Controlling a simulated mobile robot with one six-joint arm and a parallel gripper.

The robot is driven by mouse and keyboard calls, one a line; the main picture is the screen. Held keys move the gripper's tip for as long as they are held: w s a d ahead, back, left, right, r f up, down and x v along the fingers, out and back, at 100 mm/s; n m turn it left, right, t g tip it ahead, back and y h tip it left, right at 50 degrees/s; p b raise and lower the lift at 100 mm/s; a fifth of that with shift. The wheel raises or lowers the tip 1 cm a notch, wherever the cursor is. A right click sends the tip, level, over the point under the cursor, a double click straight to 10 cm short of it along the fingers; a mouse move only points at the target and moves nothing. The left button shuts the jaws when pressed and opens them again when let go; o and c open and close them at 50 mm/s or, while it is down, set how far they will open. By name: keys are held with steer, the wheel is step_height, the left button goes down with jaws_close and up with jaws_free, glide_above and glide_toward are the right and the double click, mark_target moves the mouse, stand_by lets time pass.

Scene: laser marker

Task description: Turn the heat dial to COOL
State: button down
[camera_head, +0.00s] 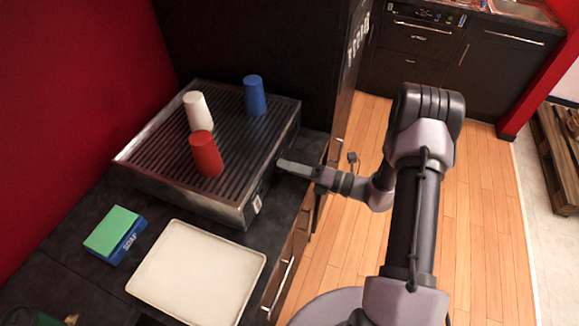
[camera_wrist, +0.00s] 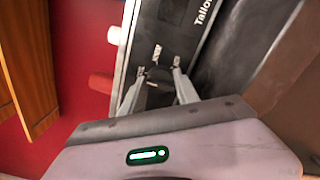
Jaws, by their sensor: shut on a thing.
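The grill machine (camera_head: 160,190) has a ribbed dark top and a metal front. In the head view my gripper (camera_head: 281,164) reaches its front side from the right. The heat dial (camera_wrist: 156,74) is a small dark knob on the front panel in the wrist view, mostly covered by my fingers. My gripper (camera_wrist: 158,71) is shut on the dial, one finger on each side. Small white marks show by the dial, too small to read, so I cannot tell its setting. The dial is hidden in the head view.
Red (camera_head: 206,154), white (camera_head: 198,111) and blue (camera_head: 254,95) cups stand on the grill top. A beige tray (camera_head: 196,274) and a green and blue sponge box (camera_head: 115,235) lie on the dark counter (camera_head: 62,250). Drawers (camera_head: 284,272) are below. The wooden floor is clear.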

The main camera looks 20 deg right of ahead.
stand_by(0.3)
steer(key=c, duration=0.9)
jaws_free()
steer(key=shift+d, duration=0.1)
steer(key=p+v, duration=0.2)
steer(key=v, duration=1.5)
steer(key=shift+s, duration=0.1)
